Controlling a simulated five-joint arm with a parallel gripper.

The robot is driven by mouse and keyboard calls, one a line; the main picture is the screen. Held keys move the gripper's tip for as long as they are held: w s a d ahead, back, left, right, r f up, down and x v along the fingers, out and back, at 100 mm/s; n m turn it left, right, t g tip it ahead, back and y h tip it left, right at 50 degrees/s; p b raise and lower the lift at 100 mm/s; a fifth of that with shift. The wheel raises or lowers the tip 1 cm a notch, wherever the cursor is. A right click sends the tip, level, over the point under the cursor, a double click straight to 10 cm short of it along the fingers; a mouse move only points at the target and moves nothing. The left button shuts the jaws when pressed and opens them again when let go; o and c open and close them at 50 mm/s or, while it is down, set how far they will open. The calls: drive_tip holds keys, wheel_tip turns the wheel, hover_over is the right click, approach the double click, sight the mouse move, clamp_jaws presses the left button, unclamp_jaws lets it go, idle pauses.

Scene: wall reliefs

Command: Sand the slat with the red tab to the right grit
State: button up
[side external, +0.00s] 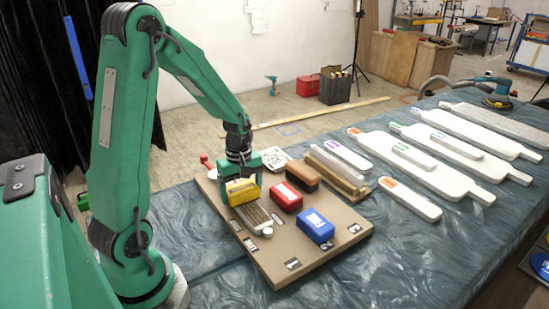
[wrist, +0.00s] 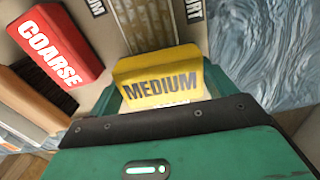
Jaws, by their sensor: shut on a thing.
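My gripper (side external: 240,178) is shut on a yellow block (side external: 242,192) above the left part of a brown board (side external: 275,270). In the wrist view the yellow block (wrist: 160,82) reads MEDIUM. A red block (side external: 286,196) sits on the board to its right; it reads COARSE in the wrist view (wrist: 60,48). A blue block (side external: 314,227) is at the front right. A long pale slat with an orange-red tab (side external: 412,163) lies on the table to the right. A shorter pale piece (side external: 410,199) with an orange tab lies in front of it.
A striped brown piece (side external: 258,217) lies on the board near the yellow block. Several other pale slats cover the table's right. Bare cloth (side external: 410,255) lies at front right.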

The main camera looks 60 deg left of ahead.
sight(263, 224)
drive_tip(key=shift+a, duration=3.55)
drive_tip(key=shift+s+d, duration=0.2)
drive_tip(key=shift+d, duration=9.3)
drive_tip(key=r, duration=0.2)
drive_tip(key=shift+d+r, duration=0.3)
drive_tip(key=shift+r, duration=2.85)
